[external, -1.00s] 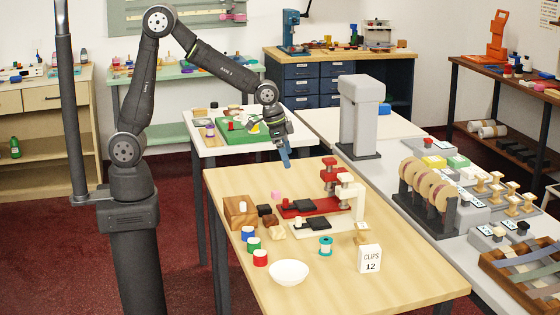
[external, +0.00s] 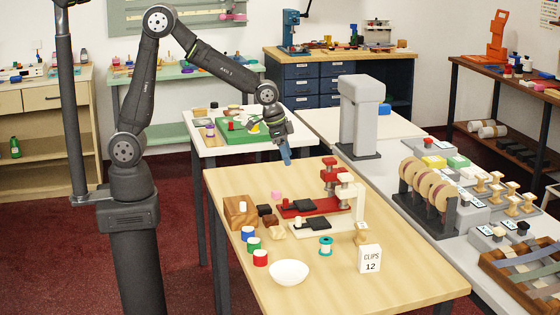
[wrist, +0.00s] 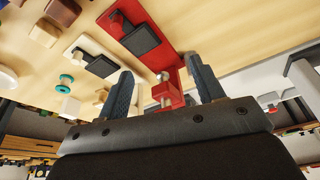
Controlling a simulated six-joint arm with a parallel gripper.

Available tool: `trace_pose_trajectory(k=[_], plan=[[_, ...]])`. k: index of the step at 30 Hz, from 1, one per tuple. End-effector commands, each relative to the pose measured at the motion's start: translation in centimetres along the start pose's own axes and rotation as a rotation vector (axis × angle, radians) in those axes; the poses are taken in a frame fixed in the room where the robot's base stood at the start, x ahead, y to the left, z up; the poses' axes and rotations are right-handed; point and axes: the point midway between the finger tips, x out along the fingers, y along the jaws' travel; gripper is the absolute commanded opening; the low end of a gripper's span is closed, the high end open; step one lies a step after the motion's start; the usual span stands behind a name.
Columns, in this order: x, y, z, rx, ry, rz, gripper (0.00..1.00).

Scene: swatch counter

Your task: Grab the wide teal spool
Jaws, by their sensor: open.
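The teal spool (external: 326,246) stands upright on the wooden table (external: 405,285), in front of the white press. In the wrist view the teal spool (wrist: 66,80) shows at the left, outside the span of my fingers. My gripper (external: 286,157) hangs above the far part of the table, well apart from the spool. In the wrist view my gripper (wrist: 161,66) has its two fingers spread wide, with nothing held. The red press shows behind the gap between them.
A red press (external: 300,207) and a white press (external: 318,225) stand beyond the spool. A white bowl (external: 288,272) and a clips box (external: 369,259) stand near it. Blue, green and red spools (external: 254,244) line the left. The table's front right is clear.

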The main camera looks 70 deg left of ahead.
Motion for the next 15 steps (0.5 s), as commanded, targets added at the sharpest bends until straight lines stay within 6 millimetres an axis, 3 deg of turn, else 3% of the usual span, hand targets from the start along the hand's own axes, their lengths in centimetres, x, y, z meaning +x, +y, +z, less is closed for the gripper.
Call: trace_pose_trajectory(k=[4, 7, 11, 15], plan=[[0.1, 0.8, -0.4, 0.015, 0.003, 0.005, 0.61], [0.3, 3.4, -1.8, 0.068, 0.012, 0.024, 0.61], [0.5, 9.9, -4.3, 0.185, 0.035, 0.066, 0.61], [0.4, 17.8, -6.2, 0.316, 0.061, 0.119, 0.61]])
